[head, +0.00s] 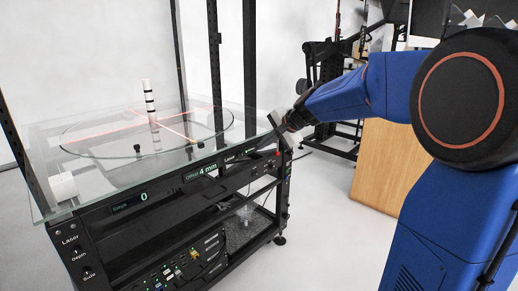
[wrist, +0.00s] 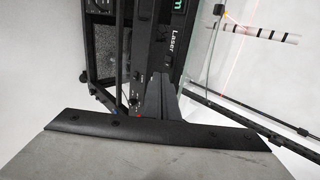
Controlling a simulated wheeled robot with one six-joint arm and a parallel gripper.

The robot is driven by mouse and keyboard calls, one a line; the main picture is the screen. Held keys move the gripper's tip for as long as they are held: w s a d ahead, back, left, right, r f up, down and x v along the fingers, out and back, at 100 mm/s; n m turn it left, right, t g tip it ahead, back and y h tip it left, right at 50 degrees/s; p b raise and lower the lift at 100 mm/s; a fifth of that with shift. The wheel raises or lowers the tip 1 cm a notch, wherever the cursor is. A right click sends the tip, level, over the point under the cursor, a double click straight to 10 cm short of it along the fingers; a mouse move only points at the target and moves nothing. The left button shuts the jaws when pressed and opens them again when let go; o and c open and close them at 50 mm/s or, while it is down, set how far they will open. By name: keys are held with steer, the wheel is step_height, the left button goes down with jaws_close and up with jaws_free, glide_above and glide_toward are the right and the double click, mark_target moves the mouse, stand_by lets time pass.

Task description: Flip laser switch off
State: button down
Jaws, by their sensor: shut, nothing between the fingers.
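The black rack's front panel carries a "Laser" label (head: 230,159) near its right end. The same label (wrist: 178,46) reads sideways in the wrist view. The laser switch itself is too small and partly covered to make out, so its position cannot be told. Red laser lines (head: 185,128) cross the glass turntable and a striped rod, so the laser is lit. My gripper (head: 270,143) is at the panel's right end, by the label. In the wrist view my gripper (wrist: 157,78) is shut and empty, its tips close below the label; contact cannot be told.
The glass top (head: 100,160) overhangs the panel. The striped rod (head: 150,103) stands on it. Dark posts (head: 215,70) rise from the rack. A small red light (wrist: 138,115) shows beside my fingers. A wooden cabinet (head: 380,165) stands right; floor between is clear.

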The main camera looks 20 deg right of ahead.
steer(key=shift+s+d+r, duration=0.2)
steer(key=shift+s+r, duration=0.05)
steer(key=shift+r, duration=0.05)
steer(key=shift+s+f, duration=0.4)
steer(key=shift+s, duration=0.05)
steer(key=shift+f, duration=0.1)
glide_toward(240, 157)
steer(key=s+f+x, duration=0.1)
steer(key=x, duration=0.3)
steer(key=shift+w+a, duration=0.2)
steer(key=shift+w, duration=0.3)
steer(key=shift+w+a, duration=0.15)
steer(key=shift+w, duration=0.35)
